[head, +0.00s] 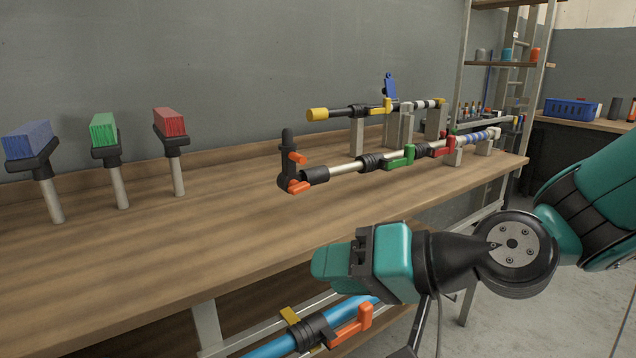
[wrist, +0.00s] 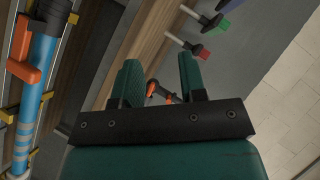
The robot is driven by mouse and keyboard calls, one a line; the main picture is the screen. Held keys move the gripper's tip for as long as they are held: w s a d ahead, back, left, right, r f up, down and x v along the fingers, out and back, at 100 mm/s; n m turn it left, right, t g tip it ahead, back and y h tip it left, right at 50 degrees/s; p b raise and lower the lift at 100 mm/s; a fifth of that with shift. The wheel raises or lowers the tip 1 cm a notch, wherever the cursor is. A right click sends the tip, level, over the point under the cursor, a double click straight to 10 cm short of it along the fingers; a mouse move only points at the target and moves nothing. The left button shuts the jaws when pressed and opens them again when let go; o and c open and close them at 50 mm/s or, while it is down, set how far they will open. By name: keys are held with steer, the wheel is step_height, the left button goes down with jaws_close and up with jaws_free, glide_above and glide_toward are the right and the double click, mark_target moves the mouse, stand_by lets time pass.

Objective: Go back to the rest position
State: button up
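My gripper (head: 328,264) is in front of the workbench's front edge in the head view, pointing left, and touches nothing that I can see. In the wrist view my gripper (wrist: 159,66) has its two teal fingers wide apart with nothing held between them. The black fitting with orange levers (wrist: 156,92) shows beyond the gap. In the head view that upright fitting (head: 288,165) stands at the near end of the front pipe, behind and left of my gripper, clear of it.
The wooden bench (head: 230,225) carries a front pipe with green (head: 401,157) and red levers, a yellow-capped pipe (head: 340,113) behind it, and blue (head: 28,140), green (head: 104,129) and red blocks (head: 170,122) on posts. A blue pipe (head: 272,348) with an orange lever lies below.

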steer(key=s+d+f+n+g+h, duration=0.2)
steer(key=s+d+n+g+h, duration=0.5)
steer(key=s+d, duration=0.5)
step_height(320, 180, up, 18)
steer(key=m+t+h+p, duration=0.1)
steer(key=p, duration=1.8)
steer(key=shift+r+m, duration=0.25)
steer(key=shift+m, duration=0.15)
